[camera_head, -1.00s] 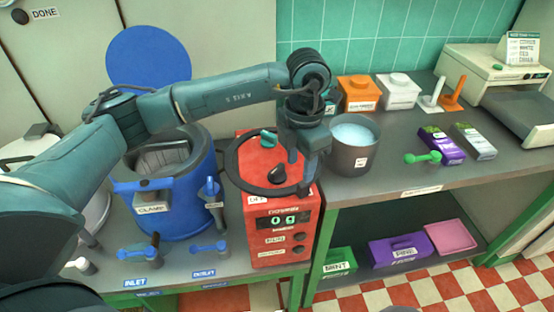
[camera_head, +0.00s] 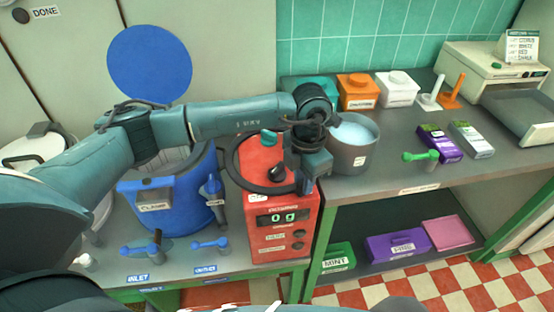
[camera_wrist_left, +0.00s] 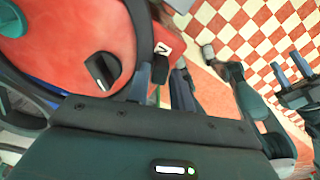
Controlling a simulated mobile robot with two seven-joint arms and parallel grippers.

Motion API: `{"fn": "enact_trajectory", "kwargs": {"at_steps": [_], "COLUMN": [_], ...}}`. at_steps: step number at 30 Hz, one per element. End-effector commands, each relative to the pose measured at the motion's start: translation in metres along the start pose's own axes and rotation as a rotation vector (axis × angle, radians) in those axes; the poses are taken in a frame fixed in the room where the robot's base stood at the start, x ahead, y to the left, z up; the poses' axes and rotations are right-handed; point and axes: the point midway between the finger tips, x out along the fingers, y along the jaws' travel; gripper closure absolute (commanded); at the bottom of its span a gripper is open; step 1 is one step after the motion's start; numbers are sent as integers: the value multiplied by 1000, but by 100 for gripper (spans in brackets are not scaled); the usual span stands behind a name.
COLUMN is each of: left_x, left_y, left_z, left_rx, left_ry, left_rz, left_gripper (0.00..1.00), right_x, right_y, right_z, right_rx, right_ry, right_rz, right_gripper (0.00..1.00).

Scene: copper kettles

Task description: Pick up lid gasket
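The lid gasket, a thin black ring (camera_head: 234,172), lies on top of the red scale (camera_head: 284,240). It overhangs the scale's left edge. My left gripper (camera_head: 307,182) points down at the ring's right side, by the scale's right edge. In the left wrist view the ring (camera_wrist_left: 38,118) curves along the left and passes close to the gripper fingers (camera_wrist_left: 162,82). They look apart. I cannot tell whether the ring runs between them. My right gripper (camera_wrist_left: 291,70) shows at the right edge of the wrist view, with its two prongs apart.
A black knob (camera_head: 278,173) and a teal knob (camera_head: 268,138) stand inside the ring. A blue kettle (camera_head: 175,205) is left of the scale. A grey pot (camera_head: 352,158) is close right of my left gripper. The front of the right counter is mostly clear.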

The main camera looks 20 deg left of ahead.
Motion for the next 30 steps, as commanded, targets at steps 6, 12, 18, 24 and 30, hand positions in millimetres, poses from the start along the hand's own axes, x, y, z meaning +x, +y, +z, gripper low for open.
{"fn": "enact_trajectory", "kwargs": {"at_steps": [6, 12, 18, 24, 30], "left_x": [0, -1, -2, -23, -64], "left_y": [0, 0, 0, 1, 1], "left_z": [0, 0, 0, 1, 1], "left_rx": [0, 0, -1, -1, 0], "left_ry": [0, -1, -2, -7, -7], "left_rz": [0, 1, 1, 2, 4], "left_gripper": [96, 100, 100, 100, 100], "right_x": [0, -1, -1, 2, 4], "right_y": [0, 1, 1, 1, -3], "right_z": [-1, 0, 0, 3, 1], "right_rx": [-4, -11, -13, -12, -12], "right_ry": [1, 0, 0, 4, 22], "right_rz": [-2, -3, -3, -5, -13], "right_gripper": [64, 64, 64, 64, 64]}}
